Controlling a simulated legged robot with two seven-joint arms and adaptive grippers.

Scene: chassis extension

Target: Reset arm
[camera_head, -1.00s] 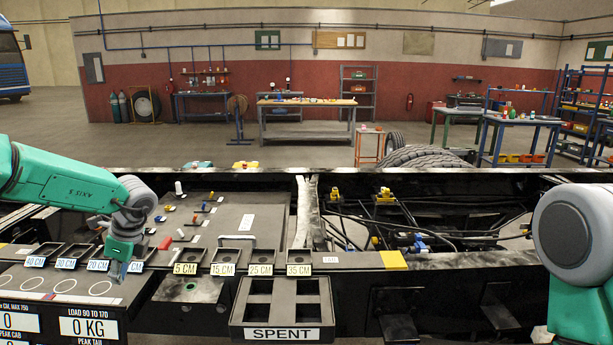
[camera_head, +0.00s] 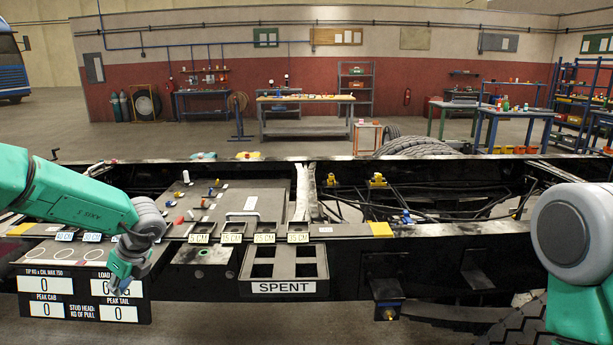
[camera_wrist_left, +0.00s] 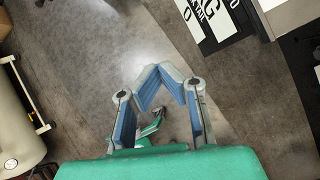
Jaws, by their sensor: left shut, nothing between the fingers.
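My left gripper (camera_head: 122,282) hangs from the green arm at the left of the head view, in front of the black display board (camera_head: 84,297). In the left wrist view its blue-padded fingers (camera_wrist_left: 160,82) meet at the tips with nothing between them, above grey floor. My right arm (camera_head: 575,240) shows at the right edge of the head view; its gripper is out of the picture.
The black chassis frame (camera_head: 440,240) runs across the view. The SPENT bin (camera_head: 284,270) hangs on its near side, below several labelled slots (camera_head: 231,238). Part of the board's edge shows in the left wrist view (camera_wrist_left: 262,18). A tyre (camera_head: 515,325) stands at lower right. Open floor lies in front.

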